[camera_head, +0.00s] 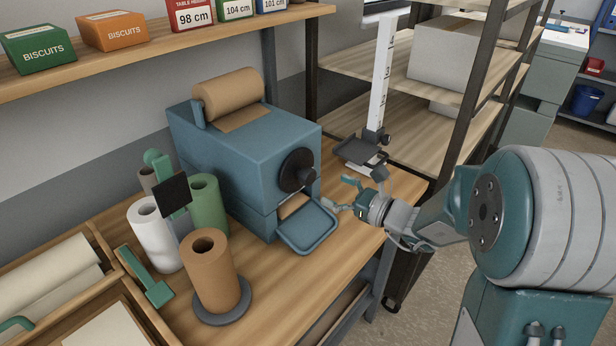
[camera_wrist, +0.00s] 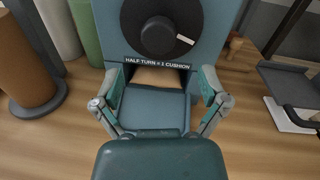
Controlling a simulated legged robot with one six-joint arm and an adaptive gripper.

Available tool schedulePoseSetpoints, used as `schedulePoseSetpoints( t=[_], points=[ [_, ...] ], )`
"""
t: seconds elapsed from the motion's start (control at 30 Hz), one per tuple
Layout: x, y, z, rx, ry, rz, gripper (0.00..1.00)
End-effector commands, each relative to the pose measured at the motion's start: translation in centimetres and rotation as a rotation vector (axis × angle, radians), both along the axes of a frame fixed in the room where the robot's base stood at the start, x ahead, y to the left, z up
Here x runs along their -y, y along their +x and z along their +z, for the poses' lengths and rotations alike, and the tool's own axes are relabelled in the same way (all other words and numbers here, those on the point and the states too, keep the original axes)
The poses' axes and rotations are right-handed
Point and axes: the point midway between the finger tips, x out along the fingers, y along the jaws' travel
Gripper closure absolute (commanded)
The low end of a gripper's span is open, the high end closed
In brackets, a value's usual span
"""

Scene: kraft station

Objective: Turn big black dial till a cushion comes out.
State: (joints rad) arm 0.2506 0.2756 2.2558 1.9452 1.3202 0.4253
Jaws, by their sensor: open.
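The blue-grey cushion machine (camera_head: 240,150) stands on the wooden table with a brown paper roll (camera_head: 232,93) on top. Its big black dial (camera_head: 296,170) is on the front face. In the wrist view the dial (camera_wrist: 160,33) has a white mark pointing right and slightly down, above a label (camera_wrist: 157,64) reading "HALF TURN = 1 CUSHION". Brown paper (camera_wrist: 157,77) shows in the outlet slot below, above the blue tray (camera_head: 307,228). My gripper (camera_head: 342,194) is open and empty, in front of the machine, apart from the dial. Its fingers (camera_wrist: 160,88) spread below the dial in the wrist view.
A brown roll on a stand (camera_head: 213,272), a white roll (camera_head: 153,235) and a green roll (camera_head: 208,205) stand left of the machine. A black platform with a white upright scale (camera_head: 364,153) stands to its right. Wooden trays fill the front left.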

Motion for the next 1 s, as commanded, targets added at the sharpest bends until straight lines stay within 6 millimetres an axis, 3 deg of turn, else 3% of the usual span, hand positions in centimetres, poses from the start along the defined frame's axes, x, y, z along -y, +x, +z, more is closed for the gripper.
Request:
schedulePoseSetpoints(
  t=[0.33,0.77,0.93,0.97,1.0],
  points=[
    [-4.7,3.8,0.0,0.002,-0.001,0.004,0.07],
    [-5.7,4.7,0.0,0.001,-0.001,0.001,0.07],
    [-5.6,4.7,0.0,0.001,-0.001,0.001,0.78],
    [-5.6,4.7,0.0,0.001,-0.001,0.001,0.89],
    [-5.6,4.7,0.0,0.001,-0.001,0.001,0.89]
  ],
)
